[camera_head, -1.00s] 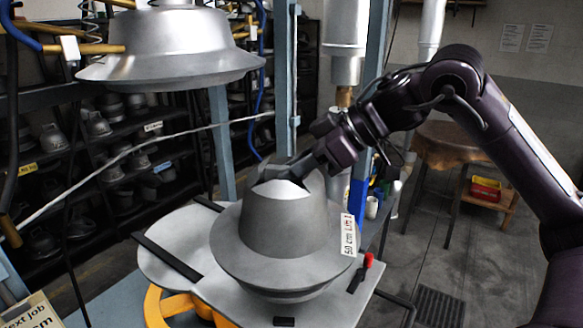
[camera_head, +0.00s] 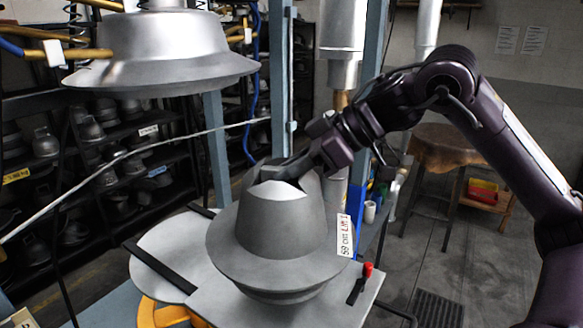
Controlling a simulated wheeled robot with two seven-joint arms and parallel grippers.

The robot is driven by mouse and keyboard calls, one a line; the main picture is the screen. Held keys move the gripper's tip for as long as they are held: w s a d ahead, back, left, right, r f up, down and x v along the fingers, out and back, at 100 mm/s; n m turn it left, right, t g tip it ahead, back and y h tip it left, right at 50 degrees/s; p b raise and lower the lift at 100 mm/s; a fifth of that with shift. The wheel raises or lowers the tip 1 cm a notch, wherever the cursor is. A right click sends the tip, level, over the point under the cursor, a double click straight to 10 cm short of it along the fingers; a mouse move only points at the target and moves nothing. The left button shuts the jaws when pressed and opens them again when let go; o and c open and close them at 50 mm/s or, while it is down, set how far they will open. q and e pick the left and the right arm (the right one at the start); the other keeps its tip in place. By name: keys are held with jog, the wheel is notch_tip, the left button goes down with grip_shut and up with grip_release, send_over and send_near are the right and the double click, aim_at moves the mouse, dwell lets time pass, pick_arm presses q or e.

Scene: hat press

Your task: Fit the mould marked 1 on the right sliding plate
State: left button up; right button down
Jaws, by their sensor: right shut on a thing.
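The grey hat-shaped mould (camera_head: 272,235) has a wide brim and a white label (camera_head: 344,236) whose text ends in 1. My right gripper (camera_head: 279,174) is shut on the top of its crown and holds it upright. The mould is over the right sliding plate (camera_head: 340,305), a light grey plate with a red-knobbed lever (camera_head: 366,270) at its right edge. The mould hides much of the plate. I cannot tell whether the mould's base touches it. My left gripper is not in view.
The press's upper metal dome (camera_head: 160,50) hangs at upper left. A second rounded plate (camera_head: 150,250) with a black bar (camera_head: 160,268) lies left of the mould. Blue posts stand behind. Shelves of moulds fill the left. The floor at right is open.

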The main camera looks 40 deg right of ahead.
jog(key=shift+s+f+b, duration=0.1)
jog(key=shift+f+b, duration=0.15)
jog(key=shift+b, duration=0.1)
jog(key=shift+s+d+f+b, duration=0.1)
jog(key=shift+d+f+b, duration=0.05)
jog(key=shift+f+b, duration=0.8)
jog(key=shift+f, duration=0.2)
jog(key=shift+f+b, duration=1.25)
jog(key=shift+f, duration=0.05)
jog(key=shift+f+b, duration=0.55)
dwell(0.7)
